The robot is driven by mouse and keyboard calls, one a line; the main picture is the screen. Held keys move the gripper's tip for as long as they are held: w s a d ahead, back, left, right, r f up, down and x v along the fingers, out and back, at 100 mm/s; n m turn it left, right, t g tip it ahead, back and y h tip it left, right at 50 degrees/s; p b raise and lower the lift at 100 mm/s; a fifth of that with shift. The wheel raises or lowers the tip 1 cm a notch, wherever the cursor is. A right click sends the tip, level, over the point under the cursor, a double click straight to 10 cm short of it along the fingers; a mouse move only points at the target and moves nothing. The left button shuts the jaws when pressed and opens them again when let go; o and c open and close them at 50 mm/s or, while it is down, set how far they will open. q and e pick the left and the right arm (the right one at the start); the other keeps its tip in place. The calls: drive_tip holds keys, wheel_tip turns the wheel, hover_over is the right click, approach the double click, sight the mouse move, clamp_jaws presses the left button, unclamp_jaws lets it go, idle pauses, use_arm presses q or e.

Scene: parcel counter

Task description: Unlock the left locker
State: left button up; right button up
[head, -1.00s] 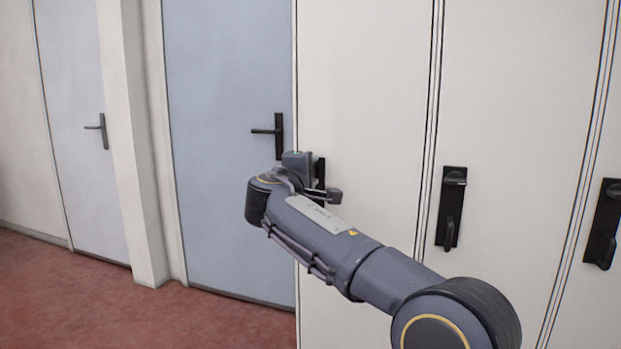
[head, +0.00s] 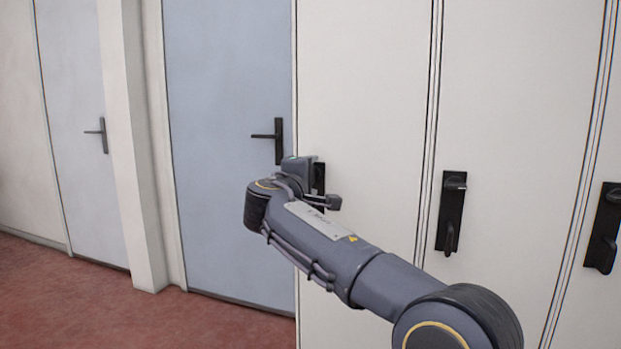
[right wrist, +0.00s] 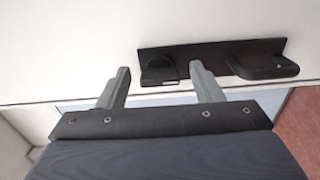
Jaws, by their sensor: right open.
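The left locker is the white door (head: 365,90) behind my right gripper (head: 312,182). Its black lock plate (head: 320,174) is mostly hidden by the gripper in the head view. In the right wrist view the plate (right wrist: 208,50) shows with a small turn knob (right wrist: 158,70) at its left end and a handle (right wrist: 264,66) at its right end. My right gripper (right wrist: 160,72) is open and empty. Its fingers are spread on either side of the knob in that view; I cannot tell whether either touches it. My left gripper is not in view.
More white locker doors stand to the right, with black lock plates and handles (head: 451,212) (head: 602,228). Blue-grey doors with black lever handles (head: 278,140) (head: 103,134) are to the left. The red floor (head: 60,290) at lower left is clear.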

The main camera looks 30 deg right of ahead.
drive_tip(key=v, duration=0.7)
drive_tip(key=shift+s+a, duration=0.15)
drive_tip(key=shift+s, duration=0.05)
